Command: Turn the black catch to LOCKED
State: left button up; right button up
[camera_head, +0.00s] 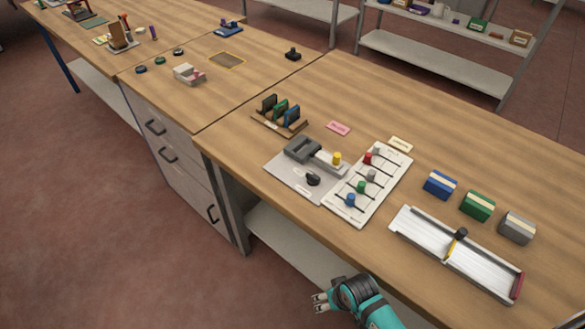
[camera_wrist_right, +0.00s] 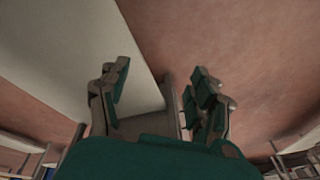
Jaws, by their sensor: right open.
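A black catch (camera_head: 313,179) sits on a light grey plate (camera_head: 287,181) near the front edge of the wooden bench. A grey block device with a yellow knob (camera_head: 337,158) stands behind it on the same plate. The catch's setting and any lettering are too small to read. My right gripper (camera_head: 319,302) is low in front of the bench, off its front edge and well apart from the catch. It is open and empty; its two fingers (camera_wrist_right: 160,100) stand apart in the right wrist view. My left gripper is not in view.
A white panel (camera_head: 390,188) with several coloured knobs lies right of the plate. A metal tray (camera_head: 425,230) and blue, green and grey blocks (camera_head: 478,205) are further right. A rack of coloured pieces (camera_head: 277,123) stands behind. A shelf (camera_head: 290,245) runs under the bench.

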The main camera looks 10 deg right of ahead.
jog(key=w+a+r+y+p, duration=0.1)
jog(key=w+a+r, duration=0.2)
jog(key=r, duration=0.4)
jog(key=w+a+r+p, duration=0.1)
jog(key=w+a+r, duration=0.2)
jog(key=r, duration=0.4)
notch_tip(320, 180, up, 28)
jog(key=m+g+h+p, duration=0.2)
jog(key=m+g, duration=0.1)
jog(key=m, duration=0.8)
send_over(314, 175)
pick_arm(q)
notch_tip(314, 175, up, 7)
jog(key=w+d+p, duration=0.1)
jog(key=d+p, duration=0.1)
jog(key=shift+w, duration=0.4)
pick_arm(e)
notch_tip(314, 175, down, 17)
jog(key=shift+f, duration=0.2)
jog(key=c, duration=1.2)
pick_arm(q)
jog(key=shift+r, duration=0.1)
pick_arm(e)
jog(key=shift+o, duration=0.2)
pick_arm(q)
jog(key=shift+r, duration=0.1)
